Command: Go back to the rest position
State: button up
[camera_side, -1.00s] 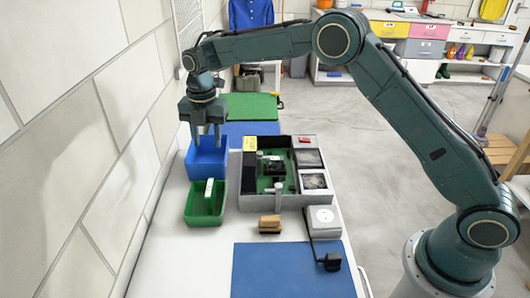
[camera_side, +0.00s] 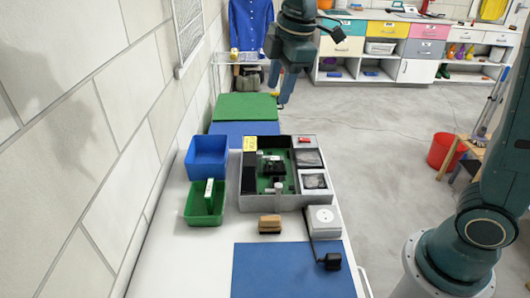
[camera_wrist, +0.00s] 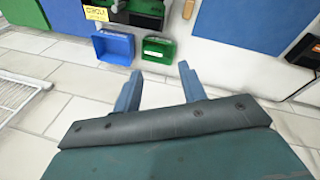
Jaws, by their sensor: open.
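My gripper shows in the wrist view (camera_wrist: 160,90) with its two blue-grey fingers apart and nothing between them. In the side view my gripper (camera_side: 310,28) is raised high at the top of the picture, beyond the work table and clear of everything on it. Its fingers there are partly hard to make out. The rest of my arm leaves the side view at the top and comes back at the right edge.
On the white table (camera_side: 175,270) stand a blue bin (camera_side: 207,157), a green bin (camera_side: 203,203) holding a whitish item, and a grey box (camera_side: 275,203) with a green board inside. A wooden-handled brush (camera_side: 270,224), a white socket box (camera_side: 323,222) and a blue mat (camera_side: 290,272) lie nearer.

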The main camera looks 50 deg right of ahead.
jog(key=s+d+f+m+t, duration=0.1)
jog(key=s+d+m, duration=0.1)
jog(key=s+m, duration=0.4)
jog(key=s+d+f+m+t, duration=0.1)
jog(key=s+m, duration=0.6)
jog(key=s, duration=1)
jog(key=shift+s+d+f+t, duration=0.25)
jog(key=shift+d+f+t, duration=0.15)
jog(key=shift+d, duration=0.35)
jog(key=shift+r, duration=0.1)
